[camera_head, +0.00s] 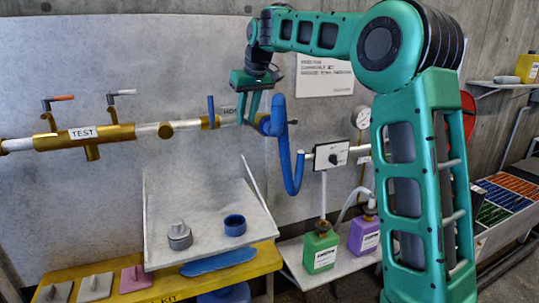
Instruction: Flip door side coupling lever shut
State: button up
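A pipe with brass fittings runs along the wall, with a white TEST label (83,132). Two levers stand on its left part: one with a red grip (62,98) and one with a pale grip (124,92). Both grips point to the right. A blue upright lever (211,106) stands on the brass coupling (209,122) further right. A blue hose (284,145) joins the pipe by a blue end fitting. My gripper (256,116) points down at this end fitting, right of the blue lever. Its fingers overlap the fitting, so contact and opening are unclear. No lever is marked as door side.
A tilted grey tray (205,255) holds a grey fitting (179,236) and a blue ring (235,225). A yellow bench (60,278) stands below. Green (321,247) and purple (364,235) bottles stand on a low shelf. My arm fills the right side.

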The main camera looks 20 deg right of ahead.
jog(key=s+r+n+y, duration=0.2)
jog(key=s+r+n, duration=0.25)
jog(key=r, duration=0.55)
jog(key=s+a+f+m+h, duration=0.25)
jog(key=s+f, duration=0.55)
jog(key=f, duration=0.4)
jog(key=s+d+f+m, duration=0.2)
jog(key=s+d+f, duration=0.1)
jog(key=s+f, duration=0.3)
jog(key=s+d+f+m, duration=0.2)
jog(key=s+d+f, duration=0.1)
jog(key=s+f, duration=0.4)
jog(key=s, duration=0.3)
jog(key=shift+d+f+h, duration=0.2)
jog(key=shift+f+h, duration=0.05)
jog(key=shift+h, duration=0.1)
